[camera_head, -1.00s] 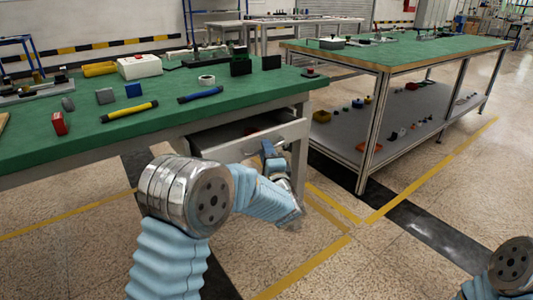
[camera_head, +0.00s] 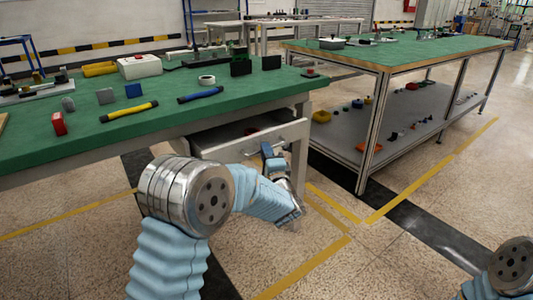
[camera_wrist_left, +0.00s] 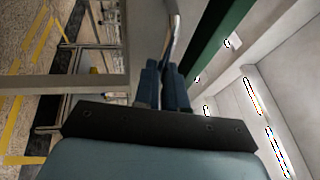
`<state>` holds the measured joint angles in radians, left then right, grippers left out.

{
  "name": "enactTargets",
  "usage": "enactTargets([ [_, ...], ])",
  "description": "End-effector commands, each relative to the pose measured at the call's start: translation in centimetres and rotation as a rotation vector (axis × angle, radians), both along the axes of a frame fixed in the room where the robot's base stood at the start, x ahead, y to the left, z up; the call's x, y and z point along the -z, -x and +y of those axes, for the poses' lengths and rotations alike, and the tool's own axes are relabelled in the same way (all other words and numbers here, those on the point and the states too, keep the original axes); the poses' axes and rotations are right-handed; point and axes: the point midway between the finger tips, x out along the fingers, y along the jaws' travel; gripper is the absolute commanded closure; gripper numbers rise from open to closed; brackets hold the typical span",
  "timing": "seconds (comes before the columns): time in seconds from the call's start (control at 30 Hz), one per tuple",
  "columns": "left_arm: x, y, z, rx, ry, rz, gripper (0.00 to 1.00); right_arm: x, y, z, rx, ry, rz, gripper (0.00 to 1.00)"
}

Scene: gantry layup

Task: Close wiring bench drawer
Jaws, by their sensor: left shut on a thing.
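The wiring bench (camera_head: 200,115) has a green top and a light grey frame. Its drawer (camera_head: 215,148) stands partly open under the right part of the top, and some of its inside shows. My left gripper (camera_head: 268,152) is at the drawer's front. In the left wrist view its two dark blue fingers (camera_wrist_left: 164,82) are shut on the drawer handle (camera_wrist_left: 174,38), a thin metal bar. The fingers hide part of the handle. My right gripper is out of view; only a piece of my right arm shows at the lower right.
Tools and small parts lie on the bench, among them a yellow screwdriver (camera_head: 129,111) and a white box (camera_head: 139,66). A second green-topped table (camera_head: 400,55) with a lower shelf (camera_head: 345,150) stands to the right. The floor between is clear.

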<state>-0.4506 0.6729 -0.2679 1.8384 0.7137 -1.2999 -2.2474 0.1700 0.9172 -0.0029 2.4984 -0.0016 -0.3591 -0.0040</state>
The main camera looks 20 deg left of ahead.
Motion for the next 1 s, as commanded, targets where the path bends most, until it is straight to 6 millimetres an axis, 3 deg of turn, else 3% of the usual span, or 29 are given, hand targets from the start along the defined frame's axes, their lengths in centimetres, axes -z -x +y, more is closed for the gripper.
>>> enactTargets([
  [0.87,0.09,0.01,0.00,0.000,0.000,0.002,1.00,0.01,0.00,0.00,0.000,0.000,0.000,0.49],
  [1.0,-0.19,-0.72,0.94,-0.002,-0.001,0.002,1.00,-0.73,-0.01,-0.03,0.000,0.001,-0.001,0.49],
])
